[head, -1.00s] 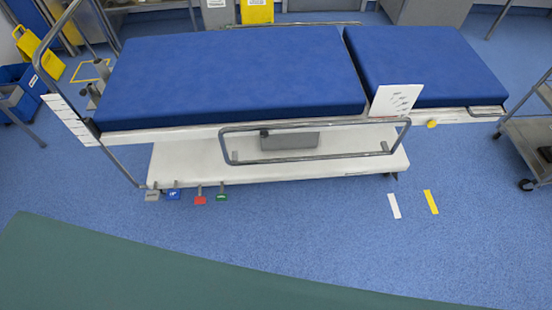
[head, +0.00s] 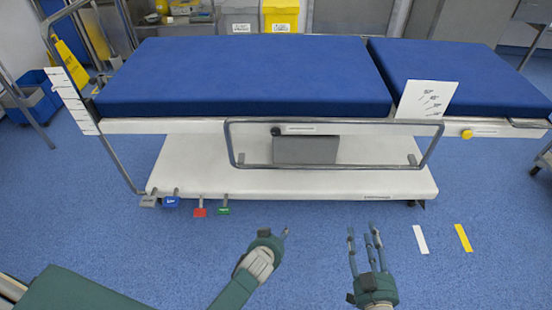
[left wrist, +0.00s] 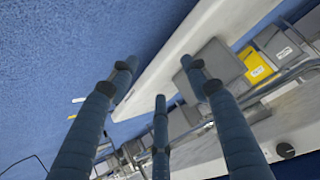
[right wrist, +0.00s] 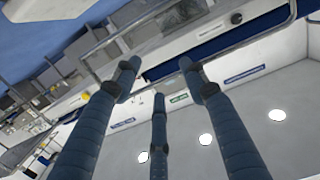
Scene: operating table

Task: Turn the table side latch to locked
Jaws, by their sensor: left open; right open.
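The operating table (head: 345,128) has blue pads and a white side rail. A dark round knob (head: 275,131) sits on its near side, inside the steel side rail frame (head: 232,150); a dark knob also shows in the left wrist view (left wrist: 286,150). A yellow knob (head: 467,134) is on the table's side further right. I cannot tell which is the latch, or its position. My left gripper (head: 277,236) is open and empty, below and in front of the table. My right gripper (head: 362,236) is open and empty to its right, apart from the table.
The white table base (head: 300,183) juts out low in front, with several coloured pedals (head: 200,212) at its left. A white card (head: 427,99) stands by the pads' gap. White and yellow floor strips (head: 420,239) lie at right. The blue floor between is clear.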

